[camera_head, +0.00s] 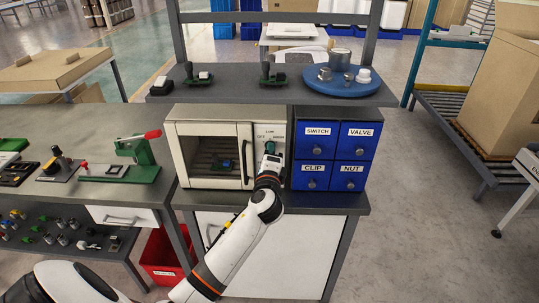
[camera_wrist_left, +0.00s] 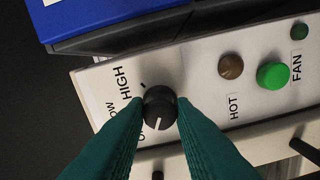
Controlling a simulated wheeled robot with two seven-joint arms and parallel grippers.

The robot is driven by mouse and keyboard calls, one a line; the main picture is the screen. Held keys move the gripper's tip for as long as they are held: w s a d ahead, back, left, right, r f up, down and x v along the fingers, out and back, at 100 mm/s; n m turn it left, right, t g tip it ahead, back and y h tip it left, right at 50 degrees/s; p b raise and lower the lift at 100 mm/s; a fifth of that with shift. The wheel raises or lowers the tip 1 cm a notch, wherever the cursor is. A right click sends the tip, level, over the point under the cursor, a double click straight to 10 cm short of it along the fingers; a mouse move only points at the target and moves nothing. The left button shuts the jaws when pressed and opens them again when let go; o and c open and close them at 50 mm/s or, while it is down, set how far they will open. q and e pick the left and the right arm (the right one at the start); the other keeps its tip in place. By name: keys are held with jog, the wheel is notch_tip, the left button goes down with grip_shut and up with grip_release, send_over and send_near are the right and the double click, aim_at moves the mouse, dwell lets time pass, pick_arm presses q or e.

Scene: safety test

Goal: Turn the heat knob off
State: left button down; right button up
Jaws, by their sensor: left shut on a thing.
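The heat knob (camera_wrist_left: 160,100) is a black round dial on the white panel of the oven (camera_head: 214,112). In the left wrist view, HIGH is readable beside it, while LOW and another label are partly hidden by a finger. The knob's short white mark shows at its lower edge, away from HIGH; I cannot tell exactly which label it points at. My left gripper (camera_wrist_left: 160,112) is shut on the knob, one green finger at each side. In the head view, my left gripper (camera_head: 270,152) covers the knob at the panel. My right gripper is not in view.
On the panel are a brown HOT light (camera_wrist_left: 231,66) and a green FAN button (camera_wrist_left: 273,75). The oven door has a dark handle (camera_head: 244,163). Blue labelled drawers (camera_head: 333,153) stand close on the right. A shelf (camera_head: 229,92) with a blue round tray (camera_head: 330,88) runs above.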

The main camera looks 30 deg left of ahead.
pick_arm(q)
jog(key=shift+f, duration=0.1)
jog(key=c, duration=1.2)
grip_release()
jog(key=shift+s+d, duration=0.1)
jog(key=b+v, duration=0.2)
jog(key=v, duration=1)
